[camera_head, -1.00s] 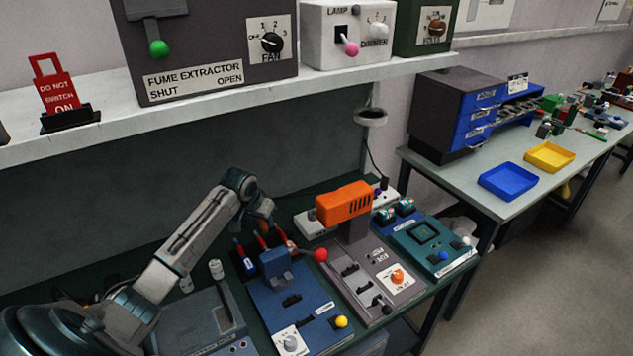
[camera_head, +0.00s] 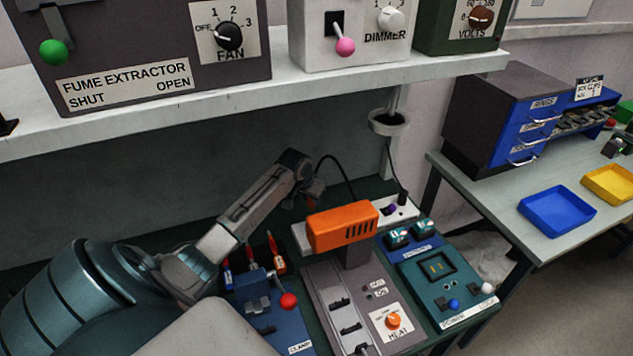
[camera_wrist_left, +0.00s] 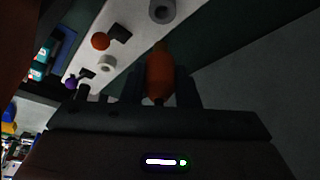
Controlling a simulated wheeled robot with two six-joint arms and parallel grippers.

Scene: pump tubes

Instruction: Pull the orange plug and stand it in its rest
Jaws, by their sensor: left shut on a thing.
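My left gripper (camera_head: 316,190) is above the back of the bench, behind and left of the orange-topped machine. In the left wrist view its fingers (camera_wrist_left: 160,88) are shut around the orange plug (camera_wrist_left: 160,72). Below and beyond the plug is a white strip (camera_wrist_left: 128,22) with an orange round spot (camera_wrist_left: 100,41), a purple plug (camera_wrist_left: 70,82) and pale round rings. The strip also shows in the head view (camera_head: 405,212), partly hidden by the machine. I cannot tell which part is the plug's rest. My right gripper is out of view.
The orange-topped machine (camera_head: 342,226) stands close to the gripper. A shelf (camera_head: 330,85) overhangs the back. A dark cord (camera_head: 340,165) arcs beside the gripper.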

